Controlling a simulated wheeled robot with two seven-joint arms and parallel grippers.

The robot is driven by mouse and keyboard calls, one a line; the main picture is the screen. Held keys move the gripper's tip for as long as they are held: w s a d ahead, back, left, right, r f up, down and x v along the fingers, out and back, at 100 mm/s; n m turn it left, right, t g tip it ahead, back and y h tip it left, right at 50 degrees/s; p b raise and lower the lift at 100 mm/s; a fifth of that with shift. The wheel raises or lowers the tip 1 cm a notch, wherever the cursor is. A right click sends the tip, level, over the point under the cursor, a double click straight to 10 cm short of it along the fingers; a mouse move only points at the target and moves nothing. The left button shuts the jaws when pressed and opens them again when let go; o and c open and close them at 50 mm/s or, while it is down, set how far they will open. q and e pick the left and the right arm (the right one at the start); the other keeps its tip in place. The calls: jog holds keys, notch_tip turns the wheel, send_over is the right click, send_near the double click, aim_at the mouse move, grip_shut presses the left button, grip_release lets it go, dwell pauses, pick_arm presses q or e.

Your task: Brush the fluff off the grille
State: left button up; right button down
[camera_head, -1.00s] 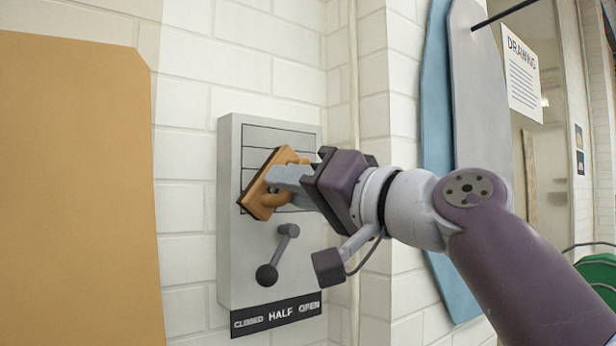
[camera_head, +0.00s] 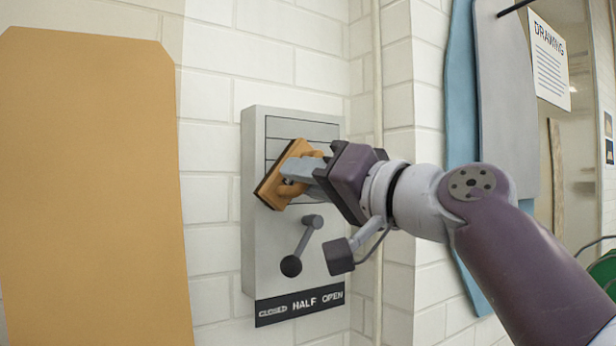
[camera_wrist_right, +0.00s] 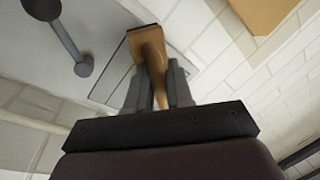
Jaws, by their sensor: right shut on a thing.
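The grille (camera_head: 312,128) is a panel with dark horizontal lines in the upper part of a grey wall box (camera_head: 256,220). My right gripper (camera_head: 300,172) is shut on the handle of a wooden brush (camera_head: 277,180), which is tilted in front of the grille and hides its lower left. In the right wrist view the brush (camera_wrist_right: 146,38) stands between the two fingers, over the grille's slats. Whether its face touches the grille I cannot tell. I see no fluff clearly; the brush and gripper cover part of the grille. My left gripper is not in view.
A lever with a dark ball knob (camera_head: 291,266) sticks out below the grille, above a label strip (camera_head: 300,304) reading CLOSED, HALF, OPEN. A large tan board (camera_head: 95,190) is at the left. Blue and grey boards (camera_head: 490,100) hang at the right.

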jog(key=shift+p+x, duration=0.4)
jog(key=shift+x, duration=0.55)
jog(key=shift+w+d+f, duration=0.15)
jog(key=shift+d, duration=0.05)
jog(key=shift+w+d, duration=1.25)
jog(key=shift+d, duration=0.4)
jog(key=s+a, duration=0.2)
jog(key=a, duration=0.1)
jog(key=shift+s+a, duration=0.2)
jog(key=b+v, duration=0.1)
jog(key=v, duration=0.1)
jog(key=b+v, duration=0.1)
jog(key=s+b+v, duration=0.1)
jog(key=v, duration=0.1)
jog(key=shift+s+a+r, duration=0.15)
jog(key=shift+r, duration=0.2)
